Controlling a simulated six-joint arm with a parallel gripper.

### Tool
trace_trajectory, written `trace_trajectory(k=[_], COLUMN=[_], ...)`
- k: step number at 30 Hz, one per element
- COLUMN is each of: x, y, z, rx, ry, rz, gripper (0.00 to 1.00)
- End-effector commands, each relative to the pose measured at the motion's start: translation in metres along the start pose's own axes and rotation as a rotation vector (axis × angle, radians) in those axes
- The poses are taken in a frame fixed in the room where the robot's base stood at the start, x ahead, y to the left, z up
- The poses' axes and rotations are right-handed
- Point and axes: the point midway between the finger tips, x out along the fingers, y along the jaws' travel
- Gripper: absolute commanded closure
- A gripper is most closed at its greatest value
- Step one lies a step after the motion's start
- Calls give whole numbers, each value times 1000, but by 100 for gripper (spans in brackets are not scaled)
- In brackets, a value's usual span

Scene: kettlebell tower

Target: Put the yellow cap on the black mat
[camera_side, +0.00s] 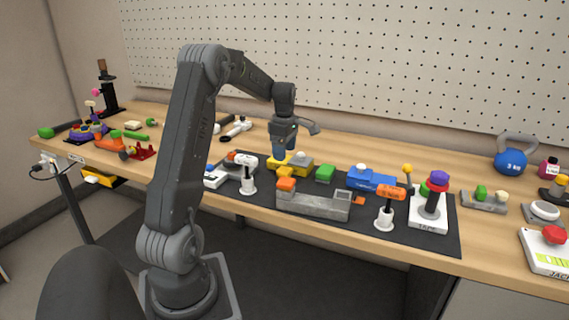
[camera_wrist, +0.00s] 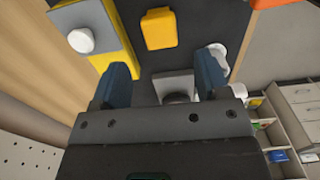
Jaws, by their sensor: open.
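The yellow cap (camera_side: 284,172) is a small yellow block just behind an orange cap (camera_side: 286,184) in the side view. In the wrist view the yellow cap (camera_wrist: 159,28) shows at the top centre, with dark mat surface around it, apparently lying on the mat. The black mat (camera_side: 420,238) spreads over the front middle of the table. My gripper (camera_side: 281,153) points down just behind the yellow cap, near a yellow and grey block. In the wrist view its blue fingers (camera_wrist: 163,75) are spread apart, with nothing held; the cap is beyond the fingertips.
The yellow and grey block with a white knob (camera_wrist: 82,40) is left of the cap. A grey part (camera_wrist: 175,86) shows between the fingers. A grey channel block (camera_side: 315,203), green block (camera_side: 325,173) and blue block (camera_side: 370,178) crowd the mat. A blue kettlebell (camera_side: 511,162) stands right.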

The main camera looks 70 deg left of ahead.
Motion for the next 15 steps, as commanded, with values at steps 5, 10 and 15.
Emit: trace_trajectory(k=[5,10,15], x=[-35,-53,-70], y=[0,0,-14], z=[0,0,22], rx=[0,0,115], ry=[0,0,2], rz=[2,1,25], gripper=[31,31,31])
